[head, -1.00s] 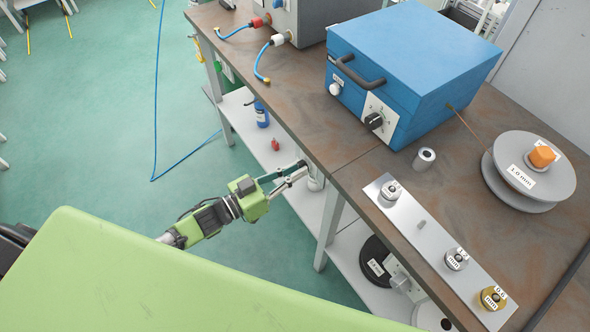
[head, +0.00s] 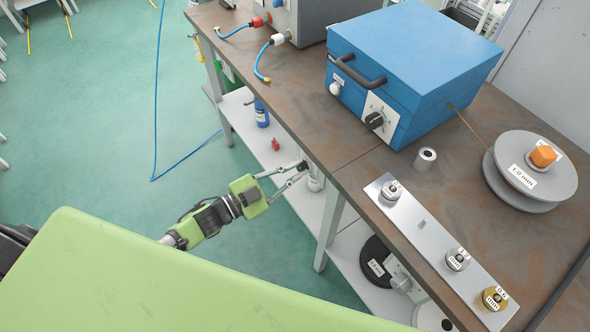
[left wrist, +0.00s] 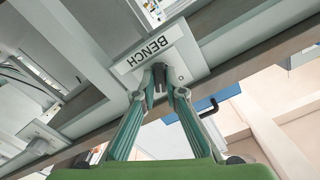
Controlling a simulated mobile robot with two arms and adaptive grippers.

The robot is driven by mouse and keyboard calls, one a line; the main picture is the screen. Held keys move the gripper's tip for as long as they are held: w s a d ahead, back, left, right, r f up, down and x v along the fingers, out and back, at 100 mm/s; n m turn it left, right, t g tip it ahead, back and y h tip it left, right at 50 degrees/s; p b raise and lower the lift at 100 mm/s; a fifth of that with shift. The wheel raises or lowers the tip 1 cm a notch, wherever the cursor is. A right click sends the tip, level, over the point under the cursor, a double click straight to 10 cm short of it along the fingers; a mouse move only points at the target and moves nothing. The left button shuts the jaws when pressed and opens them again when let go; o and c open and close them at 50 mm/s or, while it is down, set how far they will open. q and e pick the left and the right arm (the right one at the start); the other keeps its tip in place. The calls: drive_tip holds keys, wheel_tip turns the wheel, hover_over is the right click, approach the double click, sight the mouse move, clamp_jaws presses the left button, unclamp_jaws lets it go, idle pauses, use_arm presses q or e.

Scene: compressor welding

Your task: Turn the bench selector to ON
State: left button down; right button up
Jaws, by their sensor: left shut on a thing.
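The bench selector's dark knob (left wrist: 159,76) sits on a pale plate (left wrist: 185,58) labelled BENCH, which reads upside down in the left wrist view. My left gripper (left wrist: 160,84) is shut on the knob, with one fingertip on each side. The fingertips hide part of the knob, and I cannot read any mark for its position. In the head view my left gripper (head: 298,174) reaches in from the left to the bench's front edge, just below the top. My right gripper is in neither view.
The brown bench top (head: 385,160) carries a blue box (head: 410,60) with a dial, a wire spool (head: 520,172) and a metal strip (head: 430,235) with several small rollers. A lower shelf (head: 305,205) lies under the bench. A green panel (head: 150,285) fills the near left.

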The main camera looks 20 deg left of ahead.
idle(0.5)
use_arm(q)
drive_tip(key=c, duration=2.1)
unclamp_jaws()
drive_tip(key=v, duration=1.2)
